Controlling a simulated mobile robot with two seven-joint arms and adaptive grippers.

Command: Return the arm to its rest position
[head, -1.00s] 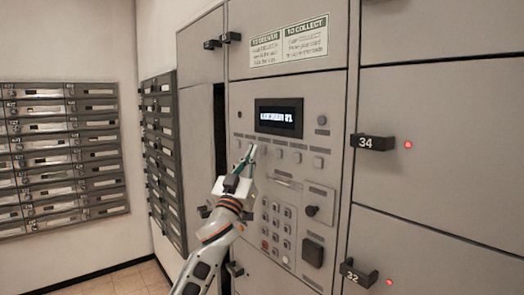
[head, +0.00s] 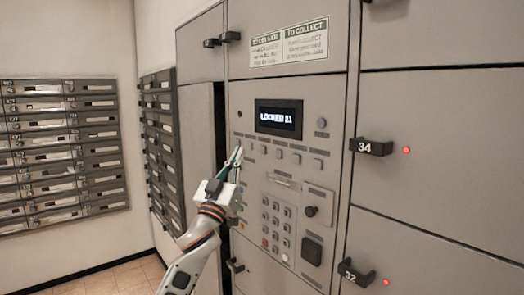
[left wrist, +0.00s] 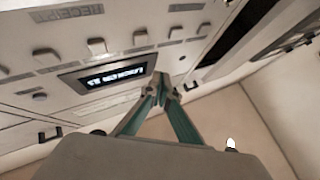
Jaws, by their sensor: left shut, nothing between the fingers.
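My left gripper (head: 238,154) is shut and empty, in front of the locker control panel (head: 262,181). Its fingertips are at the panel's left edge, beside the left end of a row of grey buttons (head: 280,154). In the left wrist view its teal fingers (left wrist: 161,88) meet at the tips, with the panel behind them. I cannot tell whether the tips touch the panel. The panel's display (head: 278,118) reads "LOCKER 21". My right gripper is not in view.
Locker doors with handles 34 (head: 370,147) and 32 (head: 358,272) and red lights are on the right. A narrow dark gap (head: 219,125) stands left of the panel. Mailboxes (head: 60,155) line the left wall. Tiled floor (head: 125,279) shows at lower left.

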